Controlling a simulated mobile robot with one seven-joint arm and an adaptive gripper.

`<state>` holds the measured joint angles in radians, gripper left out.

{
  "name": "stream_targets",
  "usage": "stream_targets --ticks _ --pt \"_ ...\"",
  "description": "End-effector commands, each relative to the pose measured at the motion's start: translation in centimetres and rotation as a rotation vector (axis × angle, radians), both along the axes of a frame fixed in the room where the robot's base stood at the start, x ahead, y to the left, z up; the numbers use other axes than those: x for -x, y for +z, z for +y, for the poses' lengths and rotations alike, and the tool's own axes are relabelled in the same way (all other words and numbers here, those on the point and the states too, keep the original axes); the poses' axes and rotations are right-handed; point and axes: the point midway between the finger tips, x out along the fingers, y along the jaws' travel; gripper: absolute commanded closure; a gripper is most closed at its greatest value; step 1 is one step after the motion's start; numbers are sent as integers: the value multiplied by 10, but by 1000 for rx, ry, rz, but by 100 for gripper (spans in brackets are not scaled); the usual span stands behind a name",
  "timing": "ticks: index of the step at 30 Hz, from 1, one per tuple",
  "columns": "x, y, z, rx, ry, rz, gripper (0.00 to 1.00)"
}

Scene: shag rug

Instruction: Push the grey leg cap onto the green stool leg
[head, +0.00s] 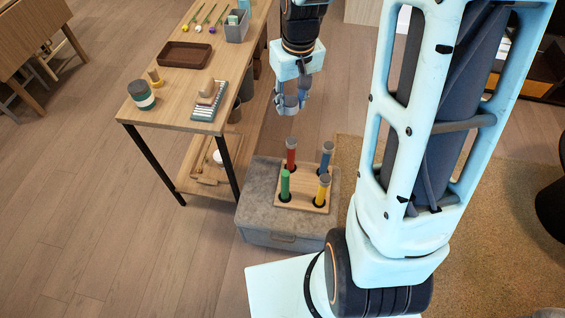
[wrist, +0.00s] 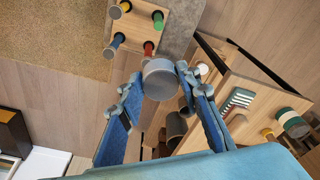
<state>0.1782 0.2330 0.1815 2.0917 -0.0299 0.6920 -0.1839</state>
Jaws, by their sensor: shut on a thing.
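The green stool leg (head: 285,186) stands upright at the front left of a light wooden seat board (head: 300,195). Its top looks green and bare; it also shows in the wrist view (wrist: 158,21). The red leg (head: 291,156), blue leg (head: 325,160) and yellow leg (head: 322,190) stand on the same board with grey tops. My gripper (head: 290,106) is in the air above and behind the board, pointing down. In the wrist view it is shut on the round grey leg cap (wrist: 160,79), held between the fingertips, apart from the legs.
The board rests on a grey ottoman (head: 262,198). A wooden table (head: 190,90) to the left carries a brown tray (head: 185,55), a jar (head: 142,96) and a grey bin (head: 237,27). A rug (head: 480,210) lies to the right.

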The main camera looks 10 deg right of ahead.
Motion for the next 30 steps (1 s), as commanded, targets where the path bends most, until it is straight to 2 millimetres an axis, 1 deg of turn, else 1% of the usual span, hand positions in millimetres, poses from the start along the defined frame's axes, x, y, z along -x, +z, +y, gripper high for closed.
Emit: stream_targets --ticks 1,24,30 --pt "-1 -25 0 0 42 4 78" --pt "-14 -204 -2 -8 769 14 78" --pt "-17 -246 -2 -13 947 4 78"
